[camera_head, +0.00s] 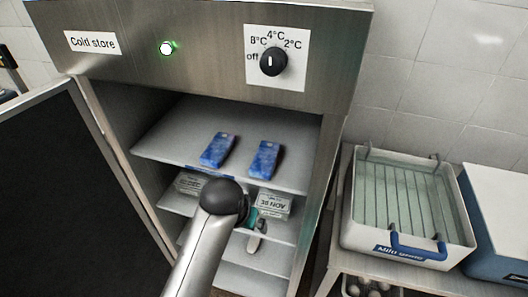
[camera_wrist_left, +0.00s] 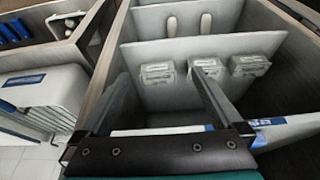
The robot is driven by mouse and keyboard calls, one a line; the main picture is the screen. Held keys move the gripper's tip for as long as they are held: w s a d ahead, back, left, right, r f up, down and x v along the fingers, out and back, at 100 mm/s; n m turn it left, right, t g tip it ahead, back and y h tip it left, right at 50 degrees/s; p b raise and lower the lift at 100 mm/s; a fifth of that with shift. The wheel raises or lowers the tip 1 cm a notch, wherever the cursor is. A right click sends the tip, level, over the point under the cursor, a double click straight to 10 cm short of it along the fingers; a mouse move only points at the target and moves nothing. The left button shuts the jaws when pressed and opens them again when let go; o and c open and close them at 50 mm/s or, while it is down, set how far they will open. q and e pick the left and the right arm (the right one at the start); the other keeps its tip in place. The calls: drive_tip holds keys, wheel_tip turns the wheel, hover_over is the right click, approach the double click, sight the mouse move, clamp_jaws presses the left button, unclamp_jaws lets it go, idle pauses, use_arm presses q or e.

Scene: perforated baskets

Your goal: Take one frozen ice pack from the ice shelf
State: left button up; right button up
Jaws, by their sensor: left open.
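Two blue ice packs, the left one (camera_head: 218,150) and the right one (camera_head: 265,159), lie side by side on the upper shelf (camera_head: 168,143) of the open cold store (camera_head: 200,62) in the head view. My right gripper is not in view.
Pale labelled boxes (camera_head: 274,203) sit on the shelf below the packs. The open door (camera_head: 45,185) stands at the left. A white water bath (camera_head: 405,200) with a blue handle and a blue container (camera_head: 500,220) stand on a bench at the right.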

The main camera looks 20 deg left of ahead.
sight(260, 171)
use_arm(q)
wheel_tip(260, 171, up, 7)
drive_tip(key=p, duration=0.1)
drive_tip(key=w+p, duration=0.1)
drive_tip(key=w, duration=1)
drive_tip(key=shift+w+d, duration=0.15)
drive_tip(key=shift+w, duration=0.15)
drive_tip(key=shift+w+f, duration=0.2)
drive_tip(key=shift+f, duration=0.35)
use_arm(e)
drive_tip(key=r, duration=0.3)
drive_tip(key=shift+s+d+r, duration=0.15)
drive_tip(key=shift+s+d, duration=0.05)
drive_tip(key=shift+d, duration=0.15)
use_arm(q)
drive_tip(key=shift+c, duration=0.4)
drive_tip(key=c, duration=1.3)
drive_tip(key=shift+c, duration=0.5)
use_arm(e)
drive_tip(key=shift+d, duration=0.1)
use_arm(q)
drive_tip(key=shift+r, duration=0.1)
